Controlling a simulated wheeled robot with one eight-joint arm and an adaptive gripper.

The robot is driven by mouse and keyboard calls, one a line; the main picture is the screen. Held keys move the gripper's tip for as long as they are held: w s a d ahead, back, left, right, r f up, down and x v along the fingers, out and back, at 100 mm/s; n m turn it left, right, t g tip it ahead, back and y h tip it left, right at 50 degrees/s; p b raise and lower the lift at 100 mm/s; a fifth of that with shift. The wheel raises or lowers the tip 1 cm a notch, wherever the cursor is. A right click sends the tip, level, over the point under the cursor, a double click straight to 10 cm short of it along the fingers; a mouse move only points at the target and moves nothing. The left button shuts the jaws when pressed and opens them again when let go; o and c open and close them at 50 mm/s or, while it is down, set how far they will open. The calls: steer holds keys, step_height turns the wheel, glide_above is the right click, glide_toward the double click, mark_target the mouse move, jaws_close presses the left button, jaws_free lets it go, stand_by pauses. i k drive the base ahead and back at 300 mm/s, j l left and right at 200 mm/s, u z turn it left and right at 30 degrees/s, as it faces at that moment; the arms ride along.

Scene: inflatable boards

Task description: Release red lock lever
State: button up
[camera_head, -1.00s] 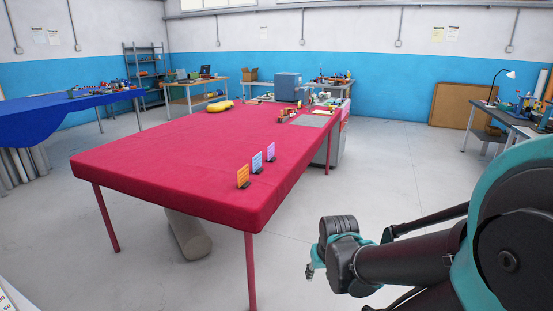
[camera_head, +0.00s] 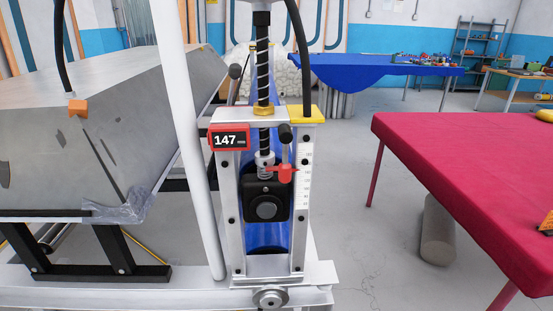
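A red lever (camera_head: 287,173) sits on the front of a metal press-like fixture (camera_head: 228,190), just above a black block with a round knob (camera_head: 266,207). The lever points to the right, beside a white scale strip (camera_head: 305,178). A threaded vertical screw (camera_head: 263,65) runs down into the fixture from above. A red-framed display (camera_head: 229,139) at its upper left reads 147. My gripper is not in the current head view, and nothing of mine touches the lever there.
A large grey block (camera_head: 80,120) stands at left on black supports. A white pole (camera_head: 183,130) rises just left of the fixture. A red-covered table (camera_head: 470,165) is at right, with a grey cylinder (camera_head: 437,232) under it. Open floor lies between fixture and table.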

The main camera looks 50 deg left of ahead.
mark_target(285, 132)
steer(key=u, duration=2.35)
